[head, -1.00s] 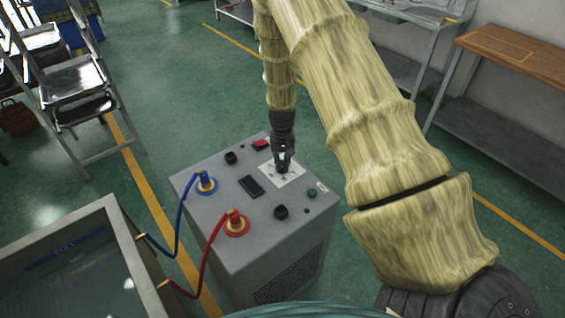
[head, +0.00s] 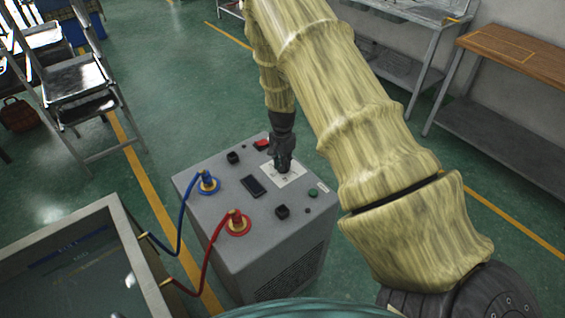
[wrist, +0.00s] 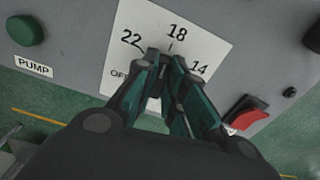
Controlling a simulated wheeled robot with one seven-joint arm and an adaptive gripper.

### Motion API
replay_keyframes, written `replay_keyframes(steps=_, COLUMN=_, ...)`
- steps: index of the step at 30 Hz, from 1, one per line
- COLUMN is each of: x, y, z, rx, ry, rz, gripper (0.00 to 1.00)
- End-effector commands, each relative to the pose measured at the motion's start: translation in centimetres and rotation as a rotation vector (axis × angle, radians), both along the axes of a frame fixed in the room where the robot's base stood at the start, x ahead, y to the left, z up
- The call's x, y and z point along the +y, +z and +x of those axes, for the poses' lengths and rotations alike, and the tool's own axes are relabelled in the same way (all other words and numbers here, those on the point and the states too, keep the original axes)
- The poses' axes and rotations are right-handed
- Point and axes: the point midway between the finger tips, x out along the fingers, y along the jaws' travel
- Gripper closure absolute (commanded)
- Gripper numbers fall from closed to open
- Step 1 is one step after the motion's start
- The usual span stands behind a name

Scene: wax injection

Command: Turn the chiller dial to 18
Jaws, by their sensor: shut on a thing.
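The chiller (head: 215,235) is a grey box whose top carries a white dial plate (head: 293,182). In the wrist view the plate (wrist: 212,22) shows the marks 22, 18 and 14 and part of the word OFF. My gripper (wrist: 172,62) points down at the middle of the plate, its fingers close together and shut on the dial knob. The knob is mostly hidden between the fingers, so I cannot read its setting for sure. The 18 mark lies just beyond the fingertips. In the head view my gripper (head: 283,170) also stands over the plate.
A red switch (wrist: 247,112) and a green button (wrist: 25,30) flank the plate. Blue (head: 182,222) and red (head: 213,250) hoses run from the chiller top to a tank (head: 128,260) at left. Black knobs and a dark display (head: 253,186) share the top.

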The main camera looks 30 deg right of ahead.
Motion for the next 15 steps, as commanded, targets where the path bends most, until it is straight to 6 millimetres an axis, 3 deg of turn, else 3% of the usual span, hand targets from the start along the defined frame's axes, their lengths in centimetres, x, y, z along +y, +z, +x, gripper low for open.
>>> replay_keyframes(steps=15, x=-0.3, y=0.24, z=0.35, rx=-0.007, ry=-0.123, rz=-0.005, gripper=1.0)
